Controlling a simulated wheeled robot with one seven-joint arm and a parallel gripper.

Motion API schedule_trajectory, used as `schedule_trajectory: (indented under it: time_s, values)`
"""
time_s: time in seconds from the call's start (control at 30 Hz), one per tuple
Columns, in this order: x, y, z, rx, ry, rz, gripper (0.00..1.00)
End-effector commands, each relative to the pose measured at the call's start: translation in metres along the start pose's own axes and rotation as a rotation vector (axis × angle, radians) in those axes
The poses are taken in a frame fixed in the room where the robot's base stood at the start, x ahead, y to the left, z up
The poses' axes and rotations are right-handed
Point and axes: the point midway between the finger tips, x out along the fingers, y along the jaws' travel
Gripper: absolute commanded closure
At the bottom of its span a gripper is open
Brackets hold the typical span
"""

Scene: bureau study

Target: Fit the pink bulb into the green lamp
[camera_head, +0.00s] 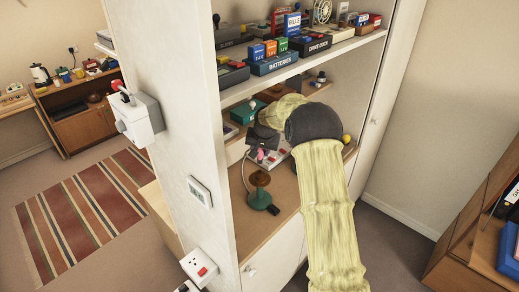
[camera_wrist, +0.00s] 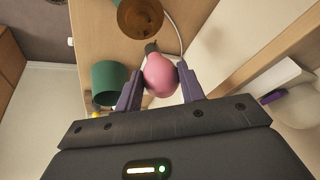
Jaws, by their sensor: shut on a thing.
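My gripper (camera_wrist: 160,84) is shut on the pink bulb (camera_wrist: 160,76), with a dark purple finger on each side. The bulb's dark base points away from my gripper, towards the top of the wrist view. The bulb also shows small in the head view (camera_head: 260,155), below my gripper (camera_head: 263,140). A lamp-like object with a green base (camera_head: 259,199) and brown top (camera_head: 260,178) stands on the lower shelf, below the bulb. In the wrist view, a brown round opening (camera_wrist: 140,14) lies beyond the bulb, and a green cylindrical object (camera_wrist: 108,82) is to its left.
A white cable (camera_wrist: 176,32) runs close beside the bulb. The upper shelf (camera_head: 300,66), holding boxes, is above my arm. The cabinet's white side panel (camera_head: 180,110) stands left.

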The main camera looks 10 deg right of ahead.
Motion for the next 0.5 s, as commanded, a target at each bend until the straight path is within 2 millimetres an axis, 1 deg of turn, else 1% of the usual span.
schedule_trajectory:
  time_s: [0.03, 0.1, 0.4, 0.5]
  values:
    - [0.007, 0.002, 0.003, 0.0, -0.001, 0.0, 0.84]
    - [0.012, 0.003, 0.005, 0.0, -0.001, 0.0, 0.84]
    - [0.033, 0.007, 0.014, 0.0, 0.0, 0.0, 0.84]
    - [0.037, 0.007, 0.015, 0.0, -0.001, 0.0, 0.84]
